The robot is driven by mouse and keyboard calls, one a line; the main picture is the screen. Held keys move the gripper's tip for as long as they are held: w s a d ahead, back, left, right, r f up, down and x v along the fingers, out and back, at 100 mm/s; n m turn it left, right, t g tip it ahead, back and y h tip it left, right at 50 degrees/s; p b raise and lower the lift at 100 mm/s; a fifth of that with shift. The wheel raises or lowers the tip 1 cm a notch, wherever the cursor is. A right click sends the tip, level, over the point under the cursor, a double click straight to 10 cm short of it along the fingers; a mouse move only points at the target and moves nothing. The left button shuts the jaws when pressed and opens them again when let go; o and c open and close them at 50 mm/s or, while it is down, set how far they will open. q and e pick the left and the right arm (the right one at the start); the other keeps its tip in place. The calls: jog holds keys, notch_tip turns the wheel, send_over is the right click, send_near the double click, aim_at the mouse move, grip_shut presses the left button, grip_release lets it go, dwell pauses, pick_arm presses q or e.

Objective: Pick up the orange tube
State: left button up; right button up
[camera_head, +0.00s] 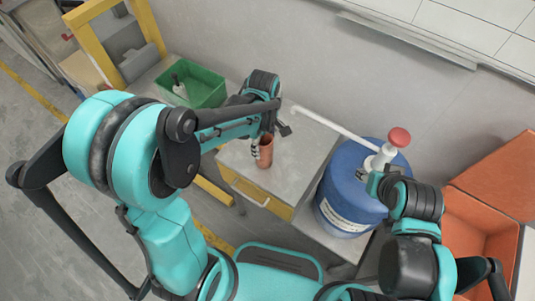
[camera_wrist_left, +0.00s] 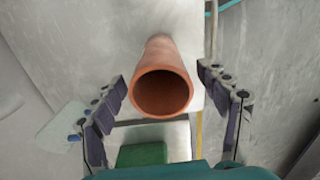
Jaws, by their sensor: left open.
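The orange tube (camera_head: 265,153) stands upright on the grey tabletop in the head view, right beside my left gripper (camera_head: 257,147). In the left wrist view the tube (camera_wrist_left: 161,93) shows its open round mouth toward the camera. The left gripper's (camera_wrist_left: 162,78) dark fingers are spread wide, one on each side of the tube, with a visible gap to it on both sides. The gripper's far finger is partly hidden in the head view. My right arm is by the blue barrel; its fingers cannot be made out.
A blue barrel (camera_head: 347,195) with a white pump and red knob stands right of the tube. A green bin (camera_head: 205,86) with a bottle in it sits behind to the left. An open orange box (camera_head: 480,225) is at the far right. A wall closes off the back.

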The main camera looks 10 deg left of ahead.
pick_arm(q)
notch_tip(320, 180, down, 7)
jog(key=b, duration=0.3)
jog(key=shift+a+r, duration=0.1)
jog(key=shift+r, duration=0.1)
jog(key=shift+c, duration=0.3)
jog(key=c, duration=1.2)
